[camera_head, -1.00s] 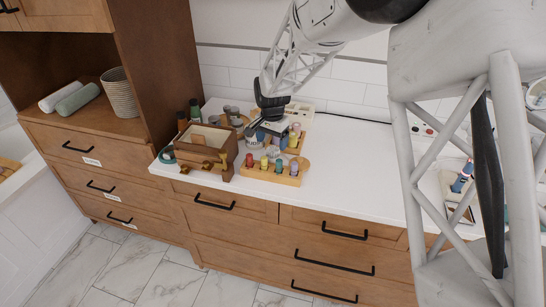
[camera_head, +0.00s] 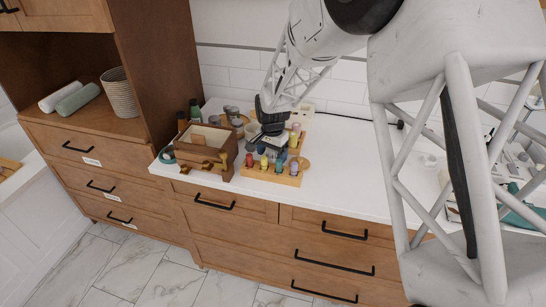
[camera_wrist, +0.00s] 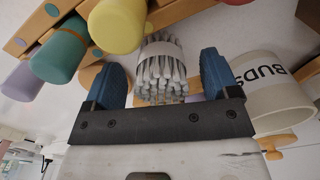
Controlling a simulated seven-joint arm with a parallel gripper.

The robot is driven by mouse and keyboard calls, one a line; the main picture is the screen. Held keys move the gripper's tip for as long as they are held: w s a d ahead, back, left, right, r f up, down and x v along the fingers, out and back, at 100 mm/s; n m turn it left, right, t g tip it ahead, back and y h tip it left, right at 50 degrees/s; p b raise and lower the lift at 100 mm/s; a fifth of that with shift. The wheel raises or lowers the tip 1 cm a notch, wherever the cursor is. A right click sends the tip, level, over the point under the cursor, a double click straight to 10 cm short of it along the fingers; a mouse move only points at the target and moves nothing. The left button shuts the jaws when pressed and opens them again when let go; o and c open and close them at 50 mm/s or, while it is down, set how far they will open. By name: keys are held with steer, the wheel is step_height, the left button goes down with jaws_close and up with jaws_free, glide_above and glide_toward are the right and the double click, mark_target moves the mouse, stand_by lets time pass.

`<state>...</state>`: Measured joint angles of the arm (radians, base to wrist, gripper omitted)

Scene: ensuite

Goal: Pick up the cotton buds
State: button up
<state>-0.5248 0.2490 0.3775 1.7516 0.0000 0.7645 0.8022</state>
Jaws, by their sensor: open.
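The cotton buds (camera_wrist: 160,72) show in the wrist view as an upright-looking bundle of white sticks with a pale band around it. My gripper (camera_wrist: 161,80) is open, with one blue finger on each side of the bundle. I cannot tell whether either finger touches it. A white cup (camera_wrist: 272,88) lettered "BUDS" stands just right of the right finger. In the head view my gripper (camera_head: 272,140) is low over the counter, behind the peg tray, and hides the buds.
A wooden tray (camera_head: 286,180) of several coloured pegs lies close in front; pegs crowd the wrist view's upper left. A wooden box (camera_head: 212,156) stands to the left, with dark bottles (camera_head: 195,110) behind it. The white counter (camera_head: 345,180) is clear to the right.

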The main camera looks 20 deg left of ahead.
steer(key=shift+f, duration=0.75)
steer(key=c, duration=1)
steer(key=shift+r, duration=0.1)
steer(key=shift+r, duration=4.95)
steer(key=shift+w+a+r, duration=0.1)
